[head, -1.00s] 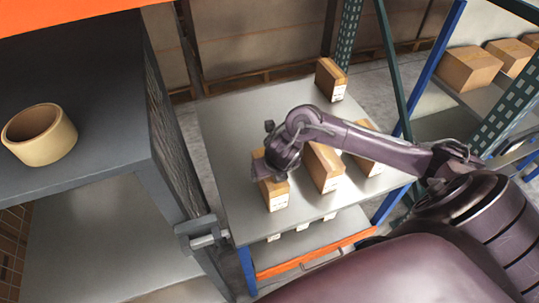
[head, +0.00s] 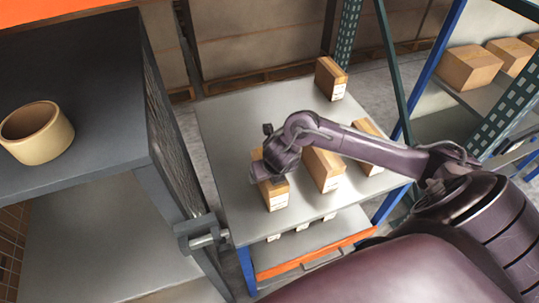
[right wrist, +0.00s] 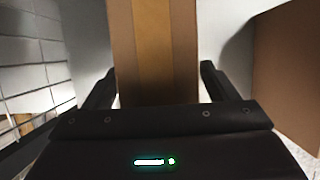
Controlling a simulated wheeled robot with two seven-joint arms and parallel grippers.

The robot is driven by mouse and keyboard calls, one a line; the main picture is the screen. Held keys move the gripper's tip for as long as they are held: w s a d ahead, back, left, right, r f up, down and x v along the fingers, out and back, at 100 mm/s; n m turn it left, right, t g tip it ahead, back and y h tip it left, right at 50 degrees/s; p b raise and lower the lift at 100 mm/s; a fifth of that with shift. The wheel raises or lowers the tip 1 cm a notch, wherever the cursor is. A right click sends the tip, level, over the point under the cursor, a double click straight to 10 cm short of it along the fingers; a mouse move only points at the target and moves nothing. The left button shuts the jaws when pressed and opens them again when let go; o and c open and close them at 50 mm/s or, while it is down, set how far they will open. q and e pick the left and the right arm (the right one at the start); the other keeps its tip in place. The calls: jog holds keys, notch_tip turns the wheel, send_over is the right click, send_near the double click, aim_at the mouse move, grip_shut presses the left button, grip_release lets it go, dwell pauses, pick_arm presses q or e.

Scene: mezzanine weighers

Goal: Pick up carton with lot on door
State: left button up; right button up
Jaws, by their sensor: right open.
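Several brown cartons with white labels stand on a grey metal shelf (head: 228,125): a front left carton (head: 275,198), a middle carton (head: 325,172), a right carton (head: 369,129) partly behind my arm, and a back carton (head: 330,80). The label print is too small to read. My right gripper (head: 262,172) is at the top of the front left carton and covers part of it. In the right wrist view, the open fingers (right wrist: 158,82) are on either side of a taped carton (right wrist: 155,45), with gaps visible. My left gripper is out of view.
A dark cabinet (head: 90,90) with a tape roll (head: 37,132) on top stands close on the left. A mesh panel, possibly a door, is on its side. Blue and green rack posts rise on the right. Another carton (right wrist: 290,70) is close to the right finger.

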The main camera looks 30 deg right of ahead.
jog(key=c, duration=1.4)
